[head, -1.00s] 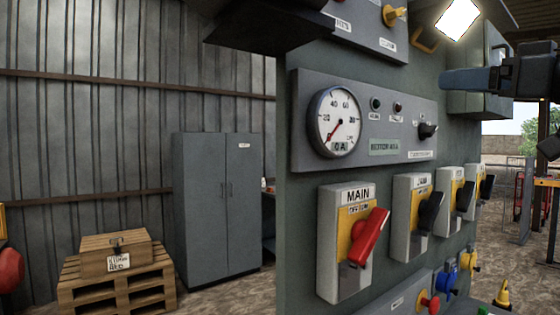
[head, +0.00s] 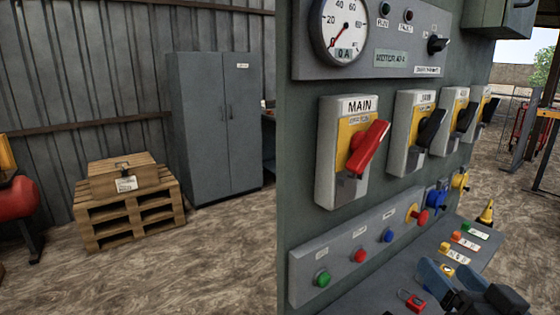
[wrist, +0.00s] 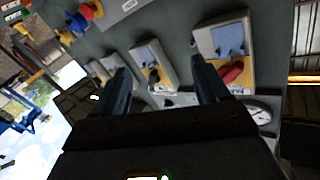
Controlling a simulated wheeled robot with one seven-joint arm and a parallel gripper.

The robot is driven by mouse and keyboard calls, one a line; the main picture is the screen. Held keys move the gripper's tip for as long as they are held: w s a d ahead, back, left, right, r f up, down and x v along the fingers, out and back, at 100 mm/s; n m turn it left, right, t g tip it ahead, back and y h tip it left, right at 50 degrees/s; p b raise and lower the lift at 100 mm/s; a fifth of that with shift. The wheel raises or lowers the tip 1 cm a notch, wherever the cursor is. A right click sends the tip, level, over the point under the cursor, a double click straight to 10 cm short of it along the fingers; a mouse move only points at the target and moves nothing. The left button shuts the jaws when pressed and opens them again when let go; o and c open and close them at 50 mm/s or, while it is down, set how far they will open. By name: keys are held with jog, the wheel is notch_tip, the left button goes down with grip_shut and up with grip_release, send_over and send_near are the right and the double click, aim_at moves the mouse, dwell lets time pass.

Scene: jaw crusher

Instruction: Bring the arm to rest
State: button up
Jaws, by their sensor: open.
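My gripper (head: 448,272) shows at the lower right of the head view, in front of the panel's sloping lower desk. In the wrist view its two dark blue fingers (wrist: 160,66) stand wide apart with nothing between them. Behind the fingers, the wrist view shows the panel face with its switches. My gripper appears apart from the panel; the exact gap is hard to judge. The MAIN switch (head: 348,150) has a red handle tilted up to the right. The ammeter (head: 342,28) has its needle near the low end and a display reading 0 A.
Several black-handled switches (head: 420,135) continue right of MAIN. Below are a green button (head: 322,279), a red button (head: 359,256) and a blue button (head: 388,236). A grey cabinet (head: 215,125) and a pallet stack (head: 125,205) stand at the left. The ground between is clear.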

jog(key=s+a+f+g+h, duration=0.1)
jog(key=s+f, duration=0.4)
jog(key=s, duration=0.4)
jog(key=s+a+f+g+h, duration=0.1)
jog(key=s+a+f, duration=0.1)
jog(key=s+f, duration=0.55)
jog(key=s+a+r+n, duration=0.1)
jog(key=s+r, duration=0.1)
jog(key=s, duration=0.8)
jog(key=s+a+r+n, duration=0.1)
jog(key=s, duration=1)
jog(key=shift+r+n+g+y, duration=0.3)
jog(key=shift+r+g+y, duration=0.1)
